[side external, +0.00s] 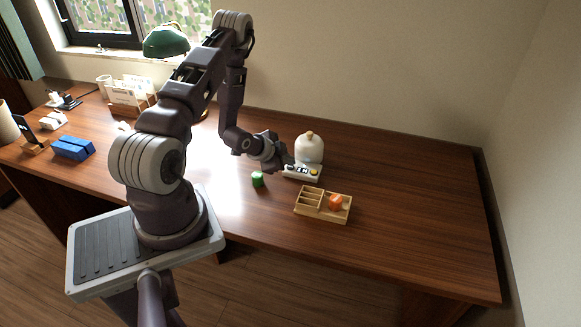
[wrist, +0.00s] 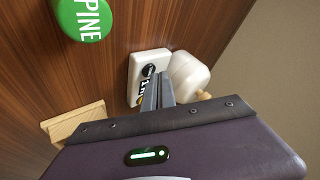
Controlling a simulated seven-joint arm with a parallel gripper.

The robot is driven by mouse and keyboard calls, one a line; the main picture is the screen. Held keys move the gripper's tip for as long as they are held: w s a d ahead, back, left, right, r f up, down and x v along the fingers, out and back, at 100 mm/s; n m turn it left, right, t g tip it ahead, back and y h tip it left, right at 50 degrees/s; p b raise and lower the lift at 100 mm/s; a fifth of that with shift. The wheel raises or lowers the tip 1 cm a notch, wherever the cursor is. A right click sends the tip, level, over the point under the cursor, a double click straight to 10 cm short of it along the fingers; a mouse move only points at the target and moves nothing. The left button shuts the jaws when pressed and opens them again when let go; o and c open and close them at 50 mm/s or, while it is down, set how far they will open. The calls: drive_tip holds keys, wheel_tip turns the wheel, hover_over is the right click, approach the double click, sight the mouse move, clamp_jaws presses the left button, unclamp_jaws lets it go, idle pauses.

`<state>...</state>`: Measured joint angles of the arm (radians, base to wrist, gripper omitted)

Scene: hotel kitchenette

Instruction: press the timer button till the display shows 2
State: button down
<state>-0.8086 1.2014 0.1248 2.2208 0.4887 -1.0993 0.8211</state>
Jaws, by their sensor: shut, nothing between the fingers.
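The timer (side external: 303,173) is a low white box on the desk, with a dark display strip and a yellow button (side external: 314,171) at its right end in the side view. In the wrist view the timer (wrist: 138,62) lies just beyond my fingertips, with a round black part and a dark display partly covered by my fingers. I cannot read the display for certain. My gripper (side external: 286,168) is shut and empty, its tips close to the timer's left end in the side view. In the wrist view my gripper (wrist: 158,78) overlaps the timer; I cannot tell if it touches.
A white jar (side external: 309,152) with a wooden knob stands right behind the timer. A green cylinder (side external: 257,180), lettered "PINE" on top, stands to the left. A wooden tray (side external: 312,208) holding an orange object (side external: 336,202) lies in front. The desk's right side is clear.

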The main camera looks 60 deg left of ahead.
sight(288, 168)
drive_tip(key=shift+f, duration=0.35)
idle(0.5)
drive_tip(key=shift+r, duration=0.75)
drive_tip(key=shift+r, duration=2.55)
